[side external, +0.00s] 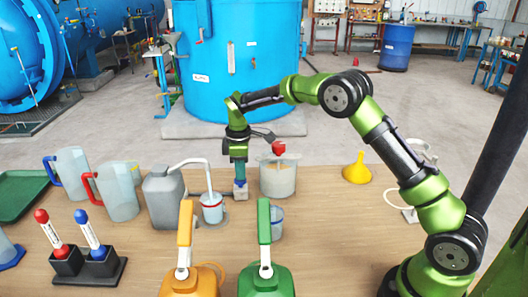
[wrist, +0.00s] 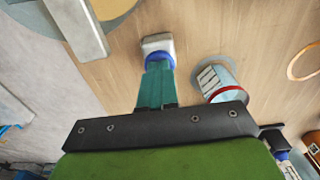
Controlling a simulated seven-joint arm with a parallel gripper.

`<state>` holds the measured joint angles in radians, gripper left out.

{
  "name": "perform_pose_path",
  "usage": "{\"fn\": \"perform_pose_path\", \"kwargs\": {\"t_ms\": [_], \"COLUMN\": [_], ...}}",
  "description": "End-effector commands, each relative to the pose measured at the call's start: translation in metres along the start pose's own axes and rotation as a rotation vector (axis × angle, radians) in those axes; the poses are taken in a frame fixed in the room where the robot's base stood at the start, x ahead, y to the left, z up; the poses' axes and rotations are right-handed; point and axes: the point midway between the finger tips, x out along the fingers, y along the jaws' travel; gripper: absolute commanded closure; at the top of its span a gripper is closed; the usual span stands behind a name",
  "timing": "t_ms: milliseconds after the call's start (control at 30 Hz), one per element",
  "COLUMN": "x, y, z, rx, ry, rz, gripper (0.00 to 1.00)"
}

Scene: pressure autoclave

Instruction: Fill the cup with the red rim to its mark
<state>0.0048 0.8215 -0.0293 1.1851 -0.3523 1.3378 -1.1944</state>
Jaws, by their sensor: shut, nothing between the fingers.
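The cup with the red rim (side external: 211,207) stands upright under the white spout of a grey jerrycan (side external: 163,195). It also shows in the wrist view (wrist: 222,80), on a grey disc; its liquid level cannot be made out. Left of it in the wrist view is a small grey block (wrist: 157,42) with a blue top, seen in the side view (side external: 241,193) right of the cup. My gripper (side external: 240,178) points down, shut and empty, its teal fingertips (wrist: 155,72) at the blue top. Whether they press on it is unclear.
A blue-rimmed cup (side external: 277,222) and a clear pot (side external: 278,178) stand close to my gripper. Orange (side external: 195,280) and green (side external: 266,280) cans stand in front. Jugs with red (side external: 119,195) and blue (side external: 72,172) handles stand left. The table is clear at front right.

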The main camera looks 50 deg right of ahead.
Motion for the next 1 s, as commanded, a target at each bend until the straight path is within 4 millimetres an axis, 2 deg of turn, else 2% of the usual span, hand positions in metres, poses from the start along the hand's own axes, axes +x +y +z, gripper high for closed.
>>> {"fn": "perform_pose_path", "kwargs": {"t_ms": [33,200,400,500,700,1000], "x": [-0.015,-0.059,-0.101,-0.114,-0.126,-0.126], "y": [0.002,0.004,0.004,0.004,0.004,0.004], "z": [-0.002,-0.004,-0.004,-0.004,-0.004,-0.004], "rx": [-0.001,-0.001,-0.002,-0.003,-0.003,-0.003], "ry": [0.011,0.018,0.018,0.018,0.017,0.017], "rz": [0.01,0.019,0.02,0.019,0.017,0.018], "gripper": [1.0,1.0,1.0,1.0,1.0,1.0]}}
